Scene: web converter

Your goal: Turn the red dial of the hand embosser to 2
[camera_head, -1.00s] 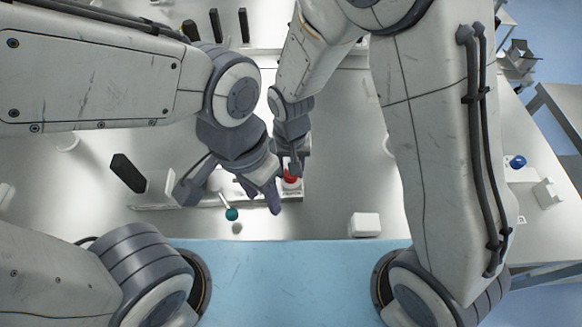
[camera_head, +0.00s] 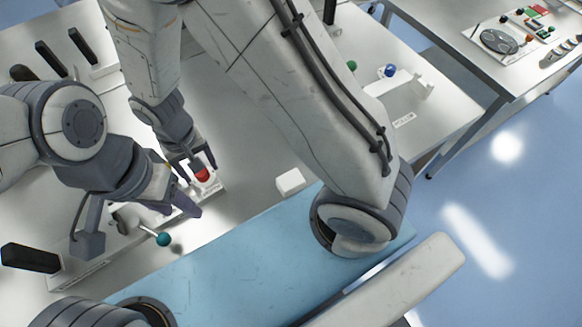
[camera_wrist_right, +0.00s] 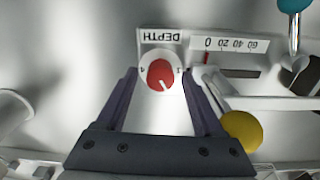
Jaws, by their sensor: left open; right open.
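The red dial (camera_head: 203,174) sits on a white plate on the hand embosser (camera_head: 100,262). In the right wrist view the dial (camera_wrist_right: 160,74) has a white pointer slanting toward the lower right, below an upside-down DEPTH label; a 4 shows at its left and what looks like a 1 at its right. My right gripper (camera_head: 192,168) is at the dial, its open fingers (camera_wrist_right: 159,80) either side of it; contact cannot be told. My left gripper (camera_head: 140,222) is open over the embosser, near the teal-knobbed lever (camera_head: 163,239). It partly hides the embosser.
A white block (camera_head: 290,182) lies right of the dial. A scale (camera_wrist_right: 230,43) and a yellow ball (camera_wrist_right: 241,130) are close to the right fingers. Black upright parts (camera_head: 50,58) stand at the back left. Another table (camera_head: 450,45) with controls stands at the far right.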

